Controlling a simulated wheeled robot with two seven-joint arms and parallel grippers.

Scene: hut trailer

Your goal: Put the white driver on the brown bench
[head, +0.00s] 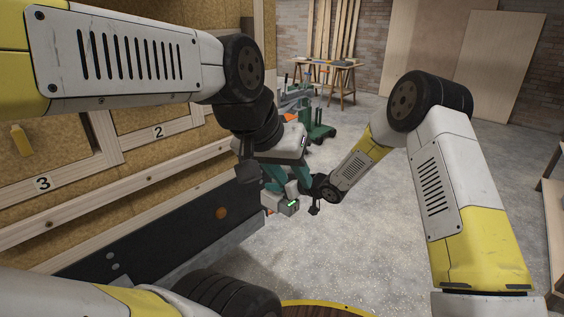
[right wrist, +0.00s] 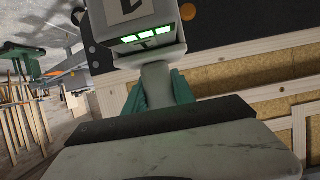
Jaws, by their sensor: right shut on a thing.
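The white driver (head: 291,206) shows in the middle of the head view, with a green light on its lower block. In the right wrist view the driver (right wrist: 152,42) shows its neck between teal fingers and three green lights. My right gripper (right wrist: 158,85) is shut on it.
A wooden wall with battens and a dark lower strip (head: 175,240) runs along the left. A green machine (head: 318,132) stands behind the grippers. Wooden sheets (head: 500,50) lean at the back right. A wooden edge (head: 553,215) shows at far right.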

